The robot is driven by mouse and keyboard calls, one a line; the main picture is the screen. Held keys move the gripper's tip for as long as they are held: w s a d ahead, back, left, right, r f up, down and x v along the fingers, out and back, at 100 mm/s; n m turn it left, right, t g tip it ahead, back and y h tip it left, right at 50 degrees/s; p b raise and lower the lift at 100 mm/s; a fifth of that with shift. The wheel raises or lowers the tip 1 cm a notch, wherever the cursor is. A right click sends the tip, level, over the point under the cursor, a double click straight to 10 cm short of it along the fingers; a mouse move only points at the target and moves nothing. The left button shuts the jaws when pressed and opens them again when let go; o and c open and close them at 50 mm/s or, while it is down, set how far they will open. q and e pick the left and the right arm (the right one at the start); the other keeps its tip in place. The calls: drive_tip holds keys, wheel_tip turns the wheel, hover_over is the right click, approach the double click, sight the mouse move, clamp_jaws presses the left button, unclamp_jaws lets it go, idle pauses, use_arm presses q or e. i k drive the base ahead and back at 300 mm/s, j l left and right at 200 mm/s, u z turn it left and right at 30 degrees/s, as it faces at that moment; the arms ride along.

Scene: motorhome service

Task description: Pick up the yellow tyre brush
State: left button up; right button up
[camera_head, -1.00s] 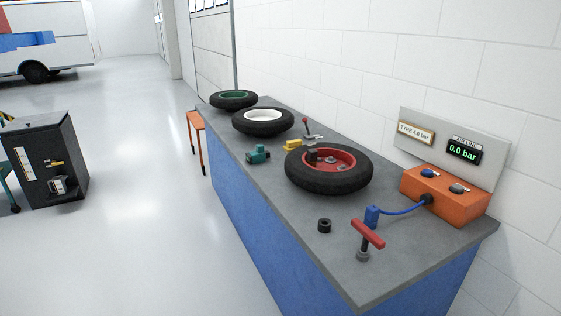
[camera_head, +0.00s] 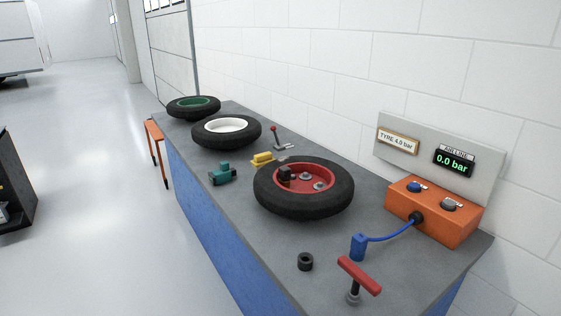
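A small yellow object (camera_head: 262,159), which looks like the yellow tyre brush, lies on the grey bench top between the white-rimmed tyre and the red-rimmed tyre. It is small in the head view, and its bristles cannot be made out clearly. Nothing covers it. Neither of my grippers is in view.
The bench (camera_head: 225,246) runs along the wall. On it are tyres with red (camera_head: 304,187), white (camera_head: 226,131) and green (camera_head: 194,107) rims, a teal tool (camera_head: 222,175), a black ring (camera_head: 305,262), a red T-handle (camera_head: 358,276) and an orange air-line box (camera_head: 432,211).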

sight(261, 160)
drive_tip(key=i+j+z, duration=0.1)
drive_tip(key=z, duration=0.3)
drive_tip(key=i+j+z, duration=0.1)
drive_tip(key=z, duration=0.35)
drive_tip(key=j+z, duration=0.2)
drive_tip(key=z, duration=0.2)
drive_tip(key=i+j+z, duration=0.15)
drive_tip(key=j+z, duration=0.25)
drive_tip(key=j, duration=0.85)
drive_tip(key=j+z, duration=0.45)
drive_tip(key=j, duration=0.8)
